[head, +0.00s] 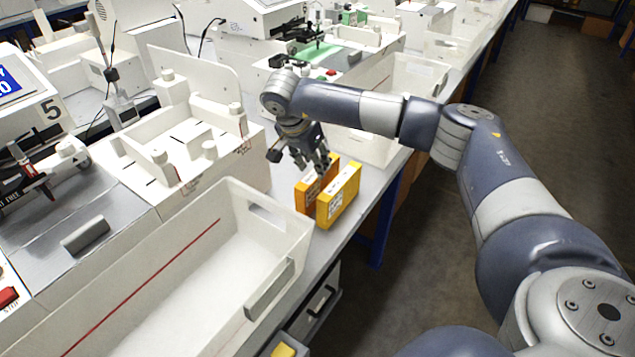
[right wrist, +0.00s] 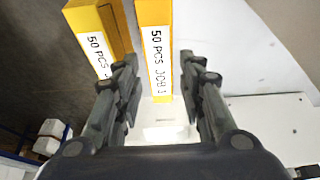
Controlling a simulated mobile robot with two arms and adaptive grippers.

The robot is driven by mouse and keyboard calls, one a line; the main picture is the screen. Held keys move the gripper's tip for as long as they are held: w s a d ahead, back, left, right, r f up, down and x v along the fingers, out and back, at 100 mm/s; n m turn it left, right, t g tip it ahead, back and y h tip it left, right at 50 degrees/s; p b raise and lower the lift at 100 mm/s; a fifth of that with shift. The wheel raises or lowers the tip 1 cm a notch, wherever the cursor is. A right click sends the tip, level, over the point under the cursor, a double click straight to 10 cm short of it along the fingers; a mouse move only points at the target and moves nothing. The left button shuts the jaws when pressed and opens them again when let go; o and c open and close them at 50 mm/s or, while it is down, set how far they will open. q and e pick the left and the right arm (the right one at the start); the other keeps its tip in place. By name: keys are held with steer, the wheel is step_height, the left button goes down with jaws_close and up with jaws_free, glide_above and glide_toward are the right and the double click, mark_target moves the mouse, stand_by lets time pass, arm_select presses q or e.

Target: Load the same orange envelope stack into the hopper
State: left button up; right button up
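Two upright envelope stacks stand side by side on the table edge: an orange one (head: 304,198) and a yellower one (head: 338,197) nearer the aisle. My right gripper (head: 320,164) points down at the top of the orange stack. In the right wrist view my right gripper (right wrist: 159,62) is open, with the labelled orange stack (right wrist: 154,38) between its fingers and the other stack (right wrist: 98,35) outside them, to the left. Contact with the fingers is not clear. The white hopper-like unit (head: 176,88) with several pegs stands left of the gripper. My left gripper is out of view.
A large empty white bin (head: 263,258) with a red line stands in front of the stacks. Another white tray (head: 372,148) is behind them. A machine with a grey cover (head: 70,215) is at the left. The floor aisle (head: 425,240) lies to the right.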

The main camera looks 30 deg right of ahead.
mark_target(318, 185)
steer(key=shift+d+f, duration=0.1)
steer(key=shift+f, duration=0.2)
steer(key=p+x, duration=0.1)
steer(key=x, duration=0.4)
steer(key=shift+f, duration=0.15)
steer(key=shift+c, duration=0.3)
jaws_close()
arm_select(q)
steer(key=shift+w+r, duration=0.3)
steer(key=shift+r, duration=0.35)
